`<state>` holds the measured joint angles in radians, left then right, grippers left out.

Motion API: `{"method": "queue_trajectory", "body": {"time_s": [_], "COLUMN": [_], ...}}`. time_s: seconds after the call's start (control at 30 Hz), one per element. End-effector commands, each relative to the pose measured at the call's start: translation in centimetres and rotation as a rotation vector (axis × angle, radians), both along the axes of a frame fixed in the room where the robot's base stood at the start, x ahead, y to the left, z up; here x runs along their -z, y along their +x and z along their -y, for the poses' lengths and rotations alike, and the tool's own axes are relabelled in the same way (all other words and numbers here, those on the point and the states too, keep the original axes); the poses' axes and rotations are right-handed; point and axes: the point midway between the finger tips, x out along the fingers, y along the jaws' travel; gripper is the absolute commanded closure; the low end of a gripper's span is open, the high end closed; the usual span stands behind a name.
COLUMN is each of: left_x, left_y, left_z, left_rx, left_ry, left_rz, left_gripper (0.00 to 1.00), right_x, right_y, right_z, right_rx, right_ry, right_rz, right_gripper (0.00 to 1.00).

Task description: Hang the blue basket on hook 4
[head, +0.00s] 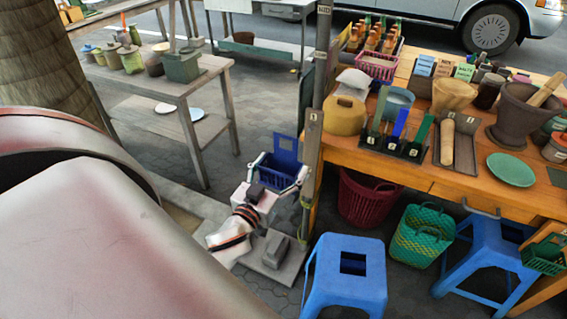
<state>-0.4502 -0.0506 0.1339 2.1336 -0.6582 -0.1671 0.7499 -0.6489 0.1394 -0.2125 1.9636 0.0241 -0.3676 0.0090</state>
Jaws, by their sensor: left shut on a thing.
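The blue basket (284,168) is in the middle of the head view, just left of the dark post (318,85) at the table's left corner. It looks upright, with its handle raised at the back. My left gripper (277,178) is shut on the blue basket from the near side and covers part of its front. Small number labels show on the post, one at mid-height (313,116), but I cannot read them surely. I cannot tell which hook is hook 4. My right gripper is not in view.
The wooden table (412,174) at right holds pots, trays and a mortar (518,115). Blue stools (345,265) stand in front. A grey-brown side table (165,85) is at left.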

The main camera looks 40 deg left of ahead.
Motion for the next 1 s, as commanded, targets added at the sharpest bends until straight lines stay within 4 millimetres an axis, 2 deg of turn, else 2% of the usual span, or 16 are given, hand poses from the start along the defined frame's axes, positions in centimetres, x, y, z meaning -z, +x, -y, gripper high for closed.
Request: {"method": "queue_trajectory", "body": {"time_s": [0.5,1.0], "left_x": [0.0,-0.1], "left_y": [-2.6,-2.8], "left_z": [0.6,0.7], "left_rx": [0.000,0.000], "left_ry": [-0.001,0.000], "left_rz": [0.000,0.001], "left_gripper": [0.48,0.48], "right_x": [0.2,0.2], "right_y": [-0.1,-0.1], "right_z": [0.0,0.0], "right_rx": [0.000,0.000], "right_ry": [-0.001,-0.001], "right_rz": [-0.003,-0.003], "right_gripper": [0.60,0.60]}}
